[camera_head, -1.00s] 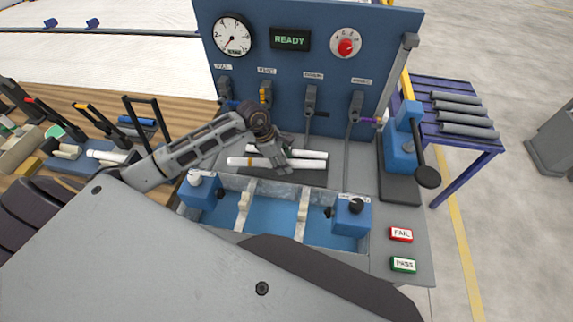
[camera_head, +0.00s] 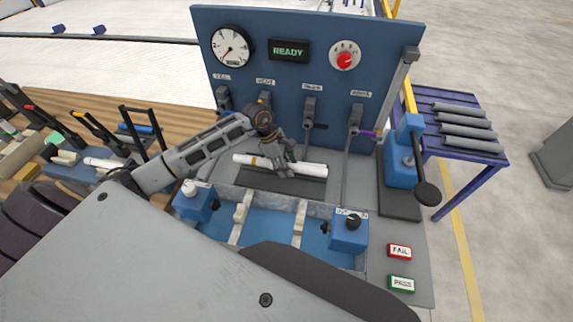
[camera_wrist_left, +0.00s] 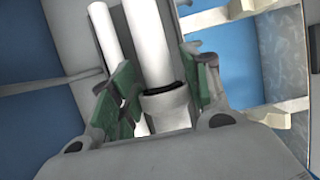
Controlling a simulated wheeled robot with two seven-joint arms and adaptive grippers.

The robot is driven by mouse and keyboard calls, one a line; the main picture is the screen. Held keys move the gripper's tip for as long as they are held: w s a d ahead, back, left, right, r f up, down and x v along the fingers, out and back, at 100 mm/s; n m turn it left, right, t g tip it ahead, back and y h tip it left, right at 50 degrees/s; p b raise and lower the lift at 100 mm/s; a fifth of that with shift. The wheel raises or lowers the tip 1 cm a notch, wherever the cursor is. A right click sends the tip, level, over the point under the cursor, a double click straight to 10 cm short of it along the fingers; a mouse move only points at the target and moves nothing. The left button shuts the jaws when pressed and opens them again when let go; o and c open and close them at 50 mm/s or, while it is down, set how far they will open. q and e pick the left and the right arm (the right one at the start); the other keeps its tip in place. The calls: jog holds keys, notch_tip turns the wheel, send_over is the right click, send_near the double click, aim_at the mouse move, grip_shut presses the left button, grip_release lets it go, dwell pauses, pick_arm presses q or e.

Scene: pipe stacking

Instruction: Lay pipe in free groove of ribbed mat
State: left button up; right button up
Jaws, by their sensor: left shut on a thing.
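My left gripper (camera_head: 284,167) is shut on a white pipe (camera_head: 312,169) with an orange band near its left end. The pipe lies roughly level, left to right, and appears raised over the dark mat (camera_head: 300,188) on the grey bench. In the left wrist view the held pipe (camera_wrist_left: 150,45) runs between the green finger pads of the gripper (camera_wrist_left: 160,85), with a collar near the palm. A second white pipe (camera_wrist_left: 104,25) lies beside it there. In the head view the held pipe and gripper mostly hide that second one. The mat's grooves are too small to make out. My right gripper is not in view.
A blue trough (camera_head: 268,222) with pale supports lies in front of the mat. A blue panel (camera_head: 300,75) with gauge and valves stands behind. A blue lever press (camera_head: 402,165) is at right, beyond it a blue table (camera_head: 470,90) with several grey cylinders.

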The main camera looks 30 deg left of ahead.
pick_arm(q)
jog(key=shift+f, duration=0.1)
dwell(0.3)
jog(key=shift+f+b, duration=1.25)
jog(key=shift+f, duration=1.1)
jog(key=shift+f+b, duration=1.55)
jog(key=shift+f, duration=0.1)
jog(key=shift+f+b, duration=0.15)
jog(key=shift+b, duration=0.2)
jog(key=o, duration=1.2)
